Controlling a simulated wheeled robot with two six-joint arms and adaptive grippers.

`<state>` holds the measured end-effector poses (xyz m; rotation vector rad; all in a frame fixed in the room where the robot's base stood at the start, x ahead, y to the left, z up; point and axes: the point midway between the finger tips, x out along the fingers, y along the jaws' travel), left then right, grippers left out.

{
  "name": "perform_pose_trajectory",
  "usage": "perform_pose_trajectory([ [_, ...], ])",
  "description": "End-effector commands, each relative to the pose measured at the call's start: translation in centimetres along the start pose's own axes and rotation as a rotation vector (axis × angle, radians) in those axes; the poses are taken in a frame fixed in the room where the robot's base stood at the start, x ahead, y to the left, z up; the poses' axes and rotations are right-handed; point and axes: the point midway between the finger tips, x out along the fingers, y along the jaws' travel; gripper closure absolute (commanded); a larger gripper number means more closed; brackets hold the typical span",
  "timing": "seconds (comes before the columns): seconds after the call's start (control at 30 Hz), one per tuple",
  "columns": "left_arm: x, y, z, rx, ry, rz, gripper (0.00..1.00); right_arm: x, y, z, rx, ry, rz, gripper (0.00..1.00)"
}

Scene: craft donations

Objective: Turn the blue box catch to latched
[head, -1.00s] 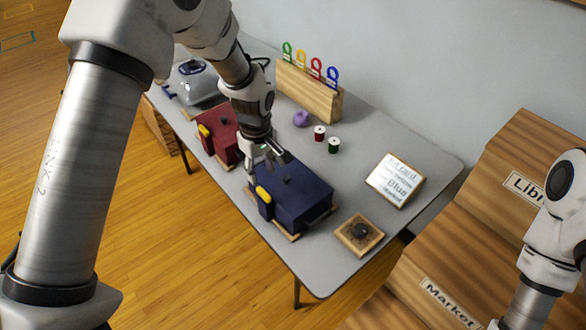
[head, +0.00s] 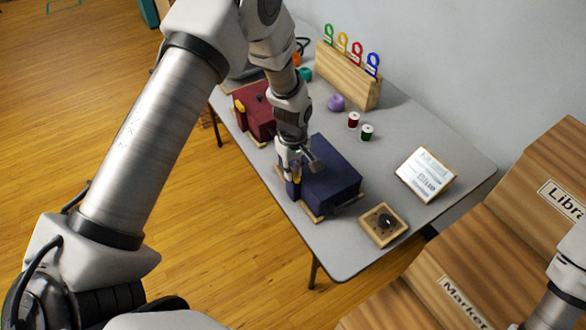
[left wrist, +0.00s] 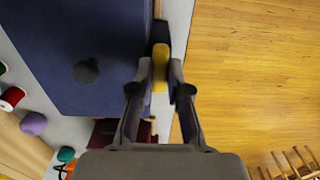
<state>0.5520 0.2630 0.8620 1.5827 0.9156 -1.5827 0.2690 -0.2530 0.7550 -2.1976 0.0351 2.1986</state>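The blue box (head: 333,183) stands near the table's front edge with its lid down. In the left wrist view, its dark blue top (left wrist: 50,40) and a dark round knob (left wrist: 86,71) show. The yellow catch (left wrist: 160,72) is on the box's front side. My left gripper (head: 296,168) is at that side, pointing down. In the left wrist view, its fingers (left wrist: 161,80) lie close on both sides of the catch and look shut on it. In the head view, the gripper mostly hides the catch. My right gripper is out of view.
A red box (head: 256,112) with a yellow catch is left of the blue box. A wooden dial block (head: 383,224), a card stand (head: 425,174), two spools (head: 367,132), a purple ball (head: 336,102) and a hook rack (head: 347,78) share the grey table (head: 340,258). Wooden shelving (head: 480,240) is at right.

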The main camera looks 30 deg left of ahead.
Motion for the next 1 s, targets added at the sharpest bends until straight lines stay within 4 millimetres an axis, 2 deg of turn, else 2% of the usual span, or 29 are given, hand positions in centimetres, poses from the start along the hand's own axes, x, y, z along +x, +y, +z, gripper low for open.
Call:
perform_pose_trajectory([
  [0.47, -0.02, -0.02, 0.01, 0.083, -0.001, -0.001, 1.0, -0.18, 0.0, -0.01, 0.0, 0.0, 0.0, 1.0],
  [0.67, -0.04, -0.02, 0.02, 0.214, -0.001, -0.001, 1.0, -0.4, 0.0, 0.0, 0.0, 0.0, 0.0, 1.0],
  [1.0, -0.05, -0.01, 0.02, 0.528, -0.001, 0.0, 1.0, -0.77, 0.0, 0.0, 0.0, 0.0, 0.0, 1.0],
])
